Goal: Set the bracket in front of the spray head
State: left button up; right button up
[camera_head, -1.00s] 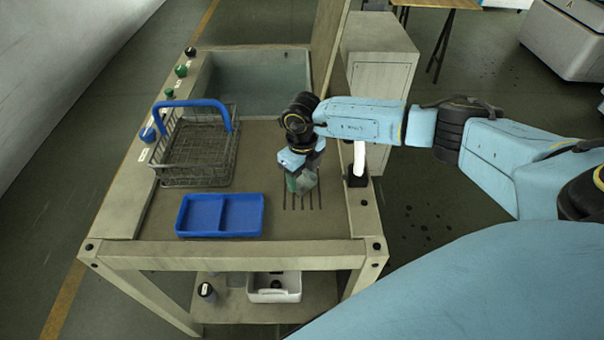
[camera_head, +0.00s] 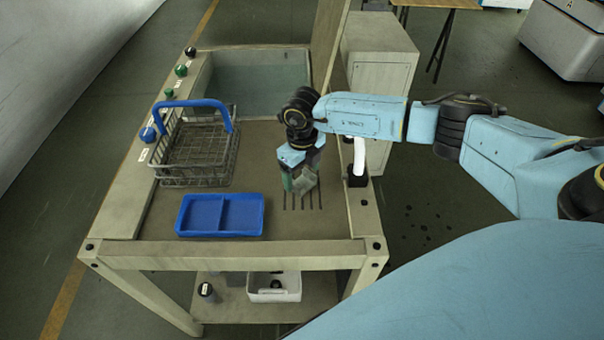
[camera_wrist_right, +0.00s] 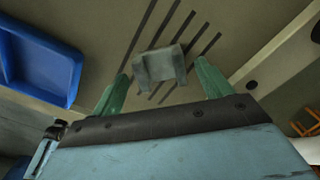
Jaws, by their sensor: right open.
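The bracket (camera_head: 307,183) is a small grey-green channel-shaped piece on the slotted part of the bench top. In the right wrist view the bracket (camera_wrist_right: 160,67) sits over the dark slots, between and just beyond my green fingertips, with gaps on both sides. My right gripper (camera_head: 302,178) is open above the bracket and partly covers it in the head view. The spray head (camera_head: 359,158) appears to be the white upright piece in a black holder at the bench's right edge, right of the bracket. My left gripper is not in view.
A blue two-part tray (camera_head: 221,234) lies left of the slots. A wire basket (camera_head: 195,180) with a blue handle stands behind it. A sunken basin (camera_head: 255,75) is at the back, and a tall panel (camera_head: 328,45) rises at the back right. Bare bench top lies around the slots.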

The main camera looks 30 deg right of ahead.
aim_at(302, 183)
notch_tip(302, 183, up, 11)
dwell(0.3)
